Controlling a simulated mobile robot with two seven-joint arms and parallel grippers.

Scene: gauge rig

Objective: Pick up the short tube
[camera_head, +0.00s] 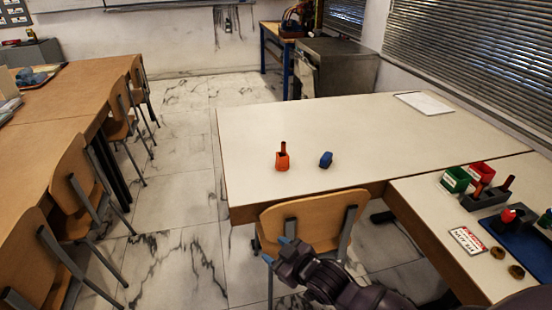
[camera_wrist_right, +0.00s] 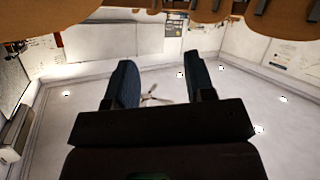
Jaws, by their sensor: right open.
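A dark red tube (camera_head: 283,147) stands upright in an orange holder (camera_head: 282,162) on the white table. Other dark red tubes stand in a grey rack (camera_head: 485,197) on the right-hand table: a taller one (camera_head: 509,182) and a shorter-looking one (camera_head: 478,189). I cannot tell for sure which is the short tube. My right gripper (camera_head: 276,250) is open and empty by the chair at the white table's front edge, well away from the tubes. Its two dark fingers also show apart in the right wrist view (camera_wrist_right: 159,60), with no tube between them. My left gripper is not in view.
A wooden chair (camera_head: 311,215) stands at the front edge. Green (camera_head: 455,180) and red (camera_head: 481,172) boxes, a blue tray (camera_head: 522,240) and a sign (camera_head: 468,242) crowd the right-hand table. The white table (camera_head: 400,140) is mostly clear.

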